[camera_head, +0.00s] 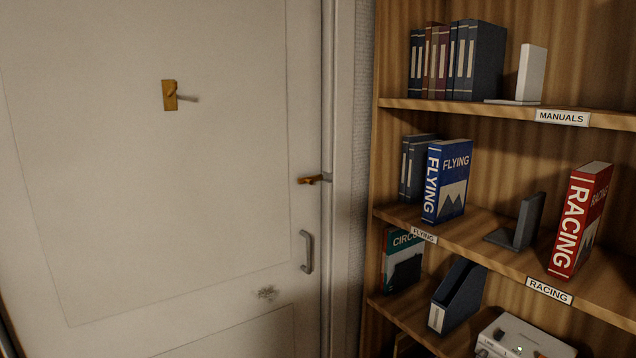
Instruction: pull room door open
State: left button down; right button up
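The pale room door (150,190) fills the left half of the head view and looks closed against its frame (343,120) on the right. A grey vertical pull handle (307,251) is on the door's right side, low down. Above it a small orange-brown latch (314,179) sits at the door's right edge, reaching to the frame. A brass-coloured hook (170,95) with a grey peg is higher up, near the door's middle. Neither of my grippers is in view.
A wooden bookshelf (555,115) stands right of the frame. It holds dark binders (488,62), a white bookend (530,75), a blue FLYING book (446,181), a red RACING book (578,222) and a dark bookend (526,222). The floor is not visible.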

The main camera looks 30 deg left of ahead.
aim_at(154, 154)
jog(key=u, duration=1.85)
jog(key=i+z, duration=0.35)
jog(key=i+l, duration=0.05)
jog(key=i, duration=0.05)
